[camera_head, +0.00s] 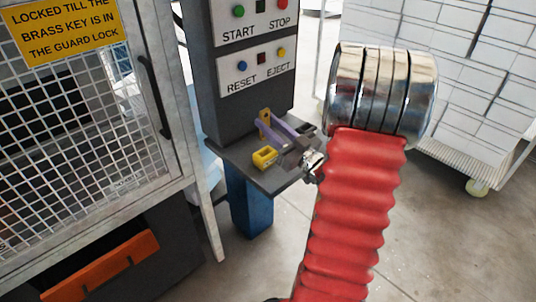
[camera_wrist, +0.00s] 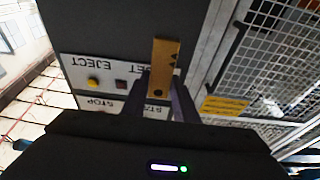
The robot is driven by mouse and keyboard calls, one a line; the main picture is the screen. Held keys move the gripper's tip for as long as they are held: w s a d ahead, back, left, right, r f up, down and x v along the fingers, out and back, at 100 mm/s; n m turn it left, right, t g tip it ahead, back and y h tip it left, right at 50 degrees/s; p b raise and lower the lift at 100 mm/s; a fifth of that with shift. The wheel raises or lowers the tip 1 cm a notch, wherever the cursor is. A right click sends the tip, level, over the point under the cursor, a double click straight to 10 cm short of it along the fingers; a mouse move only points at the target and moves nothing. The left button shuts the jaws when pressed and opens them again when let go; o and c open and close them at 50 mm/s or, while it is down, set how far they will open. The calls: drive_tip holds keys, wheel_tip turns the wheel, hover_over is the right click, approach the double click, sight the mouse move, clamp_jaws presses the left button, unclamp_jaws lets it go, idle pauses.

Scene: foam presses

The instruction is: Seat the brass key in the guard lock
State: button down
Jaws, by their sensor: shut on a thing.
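The brass key (camera_head: 264,120) is a flat, upright, brass-coloured piece above the shelf of the control post in the head view. In the wrist view the brass key (camera_wrist: 166,62) stands up between my two fingers, with dark notches on one edge and a hole low down. My gripper (camera_head: 274,126) has purple fingers and is shut on the key; it also shows in the wrist view (camera_wrist: 163,90). I cannot make out the guard lock for certain in either view. A yellow sign (camera_head: 66,27) on the mesh guard names the brass key and guard lock.
A hollow yellow block (camera_head: 264,158) sits on the grey shelf (camera_head: 225,155), close beside my gripper. The control post (camera_head: 236,105) with its buttons rises behind. The mesh guard door (camera_head: 80,120) with a black handle stands left. A white cart (camera_head: 475,100) stands right.

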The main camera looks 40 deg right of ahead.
hover_over(270, 155)
drive_tip(key=shift+w+f, duration=0.1)
drive_tip(key=shift+f, duration=2.4)
drive_tip(key=shift+f, duration=2.1)
drive_tip(key=c, duration=1.4)
unclamp_jaws()
drive_tip(key=shift+f, duration=0.1)
drive_tip(key=v, duration=1.2)
